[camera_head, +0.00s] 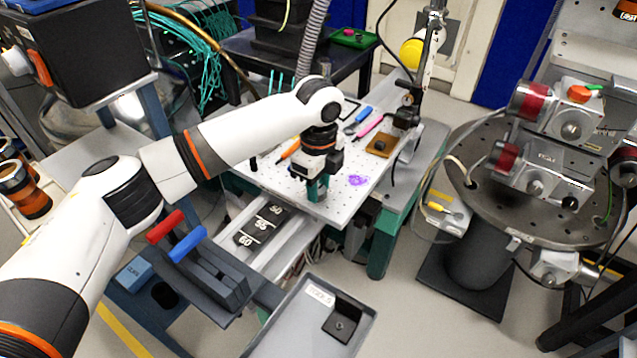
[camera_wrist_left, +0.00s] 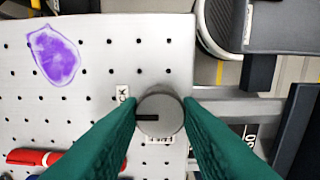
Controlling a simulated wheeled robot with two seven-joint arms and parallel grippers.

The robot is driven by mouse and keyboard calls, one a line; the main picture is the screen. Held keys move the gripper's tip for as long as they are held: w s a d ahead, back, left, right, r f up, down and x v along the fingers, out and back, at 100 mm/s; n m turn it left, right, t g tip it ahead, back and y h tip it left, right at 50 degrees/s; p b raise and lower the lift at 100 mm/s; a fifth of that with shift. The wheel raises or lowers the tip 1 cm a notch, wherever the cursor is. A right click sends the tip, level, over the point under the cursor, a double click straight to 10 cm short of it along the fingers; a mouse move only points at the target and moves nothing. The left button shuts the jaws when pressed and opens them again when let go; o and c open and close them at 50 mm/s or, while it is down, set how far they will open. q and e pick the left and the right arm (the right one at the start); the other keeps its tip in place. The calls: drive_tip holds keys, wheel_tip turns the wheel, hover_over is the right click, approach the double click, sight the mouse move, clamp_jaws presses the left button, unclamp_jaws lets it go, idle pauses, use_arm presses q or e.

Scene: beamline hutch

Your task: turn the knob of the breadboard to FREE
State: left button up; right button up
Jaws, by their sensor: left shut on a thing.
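The breadboard (camera_head: 335,208) is a pale plate with rows of holes on a green-legged bench. Its knob (camera_wrist_left: 160,108) is a round grey disc near the plate's edge in the left wrist view. A black mark on the disc points left. A small label (camera_wrist_left: 122,95) ending in "CK" is up and left of the knob. Another label (camera_wrist_left: 160,139), partly hidden, is just below it. My left gripper (camera_head: 317,188) is shut on the knob, with a green finger on each side in the left wrist view (camera_wrist_left: 160,116). In the head view the knob is hidden by the gripper. My right gripper is not in view.
A purple patch (camera_head: 358,180), a pink marker (camera_head: 370,126) and an orange tool (camera_head: 289,150) lie on the breadboard. A post with a yellow-ended part (camera_head: 411,54) rises behind it. A grey tools tray (camera_head: 283,331) is in front. A round instrument table (camera_head: 500,215) stands to the right.

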use_arm(q)
drive_tip(key=shift+r+n+p, duration=0.2)
drive_tip(key=shift+n+p, duration=0.2)
drive_tip(key=shift+p, duration=0.45)
drive_tip(key=n+p, duration=0.2)
drive_tip(key=p, duration=0.2)
drive_tip(key=n+p, duration=0.2)
drive_tip(key=p, duration=0.2)
drive_tip(key=shift+s+r+n, duration=0.1)
drive_tip(key=shift+r+n, duration=0.1)
drive_tip(key=shift+n, duration=0.1)
drive_tip(key=n+p, duration=0.7)
drive_tip(key=p, duration=0.1)
drive_tip(key=shift+f, duration=0.1)
drive_tip(key=n+p, duration=0.2)
drive_tip(key=shift+n, duration=0.4)
drive_tip(key=shift+f+n+p, duration=0.2)
drive_tip(key=shift+n+p, duration=0.9)
drive_tip(key=shift+n, duration=0.3)
drive_tip(key=o, duration=1)
